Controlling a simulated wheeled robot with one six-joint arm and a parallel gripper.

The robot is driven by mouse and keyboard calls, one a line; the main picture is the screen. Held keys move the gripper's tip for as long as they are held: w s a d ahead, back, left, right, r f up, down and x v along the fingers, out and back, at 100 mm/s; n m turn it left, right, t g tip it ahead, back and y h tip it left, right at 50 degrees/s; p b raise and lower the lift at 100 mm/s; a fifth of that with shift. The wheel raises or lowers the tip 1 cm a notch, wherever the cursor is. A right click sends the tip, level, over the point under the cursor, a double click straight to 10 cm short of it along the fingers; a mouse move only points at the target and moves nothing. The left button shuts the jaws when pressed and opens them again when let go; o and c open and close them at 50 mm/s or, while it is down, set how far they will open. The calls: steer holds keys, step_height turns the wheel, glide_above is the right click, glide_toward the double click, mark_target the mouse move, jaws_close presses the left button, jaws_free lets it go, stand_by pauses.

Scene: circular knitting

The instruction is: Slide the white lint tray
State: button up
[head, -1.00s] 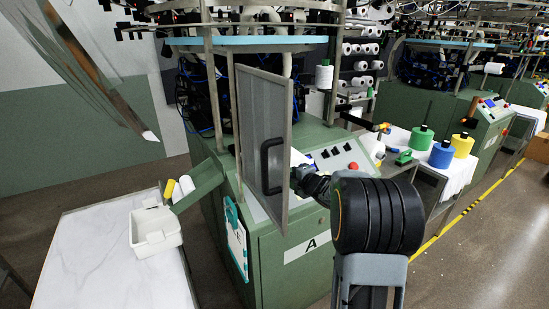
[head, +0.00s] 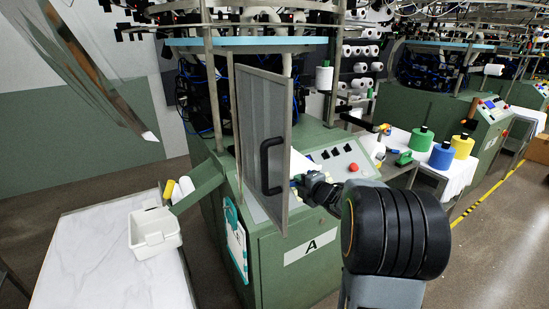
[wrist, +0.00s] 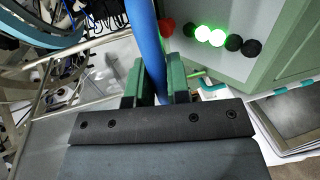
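A white tray (head: 154,238) with an open top sits on the pale marble-look table at the left in the head view. It is just below a green chute on the machine. My gripper (head: 298,181) is well to the right of the tray, partly behind the mesh door, in front of the machine's control panel. In the wrist view the two green fingers of my gripper (wrist: 158,84) close on both sides of a blue rod (wrist: 149,45). The rod's far end is out of frame. The tray is not seen in the wrist view.
The mesh door (head: 264,145) with a black handle stands between my gripper and the table (head: 95,265). Yarn cones stand on a white-covered table (head: 458,180) at the right. The table front is clear.

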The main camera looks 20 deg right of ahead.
steer(key=o, duration=0.4)
steer(key=shift+s, duration=0.1)
steer(key=shift+p+v, duration=0.45)
steer(key=shift+v, duration=2.45)
